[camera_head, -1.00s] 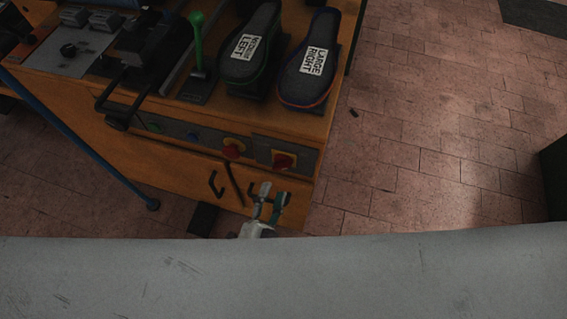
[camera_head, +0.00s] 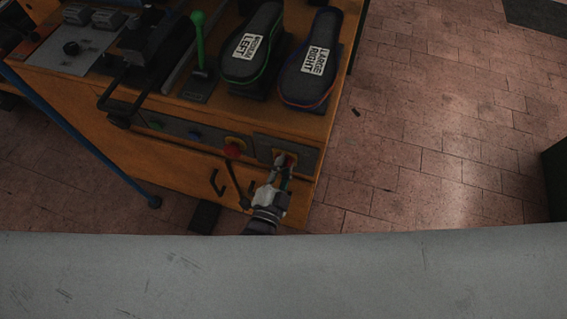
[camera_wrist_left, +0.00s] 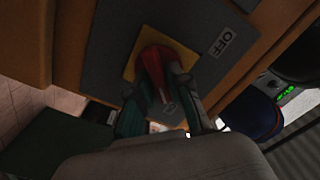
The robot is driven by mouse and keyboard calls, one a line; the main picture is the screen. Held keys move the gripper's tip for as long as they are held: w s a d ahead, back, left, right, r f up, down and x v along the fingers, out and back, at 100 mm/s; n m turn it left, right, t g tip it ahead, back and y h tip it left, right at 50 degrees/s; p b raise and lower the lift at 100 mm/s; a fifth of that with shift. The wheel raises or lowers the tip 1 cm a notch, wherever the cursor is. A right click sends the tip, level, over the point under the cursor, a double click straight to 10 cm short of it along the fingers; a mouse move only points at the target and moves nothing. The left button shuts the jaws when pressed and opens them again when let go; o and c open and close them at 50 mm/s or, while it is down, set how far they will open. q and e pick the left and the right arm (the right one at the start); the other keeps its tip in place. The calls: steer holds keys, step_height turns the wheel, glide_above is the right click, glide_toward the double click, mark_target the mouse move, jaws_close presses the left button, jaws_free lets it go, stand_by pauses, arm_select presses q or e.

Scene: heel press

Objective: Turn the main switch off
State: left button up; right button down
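The main switch is a red handle on a yellow plate, best seen in the left wrist view (camera_wrist_left: 152,62). It sits on a grey panel, with a white OFF label (camera_wrist_left: 222,43) beside it. In the head view my left gripper (camera_head: 284,162) is at the rightmost red switch on the bench front and covers most of it. In the left wrist view my left gripper's fingers (camera_wrist_left: 160,97) are apart, one on each side of the handle. Whether the pads touch it is hard to tell. My right gripper is not in view.
Another red button (camera_head: 233,151) is just left of the switch on the orange bench front (camera_head: 160,165). A grey surface (camera_head: 300,280) fills the near edge.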

arm_select(q)
jaws_close()
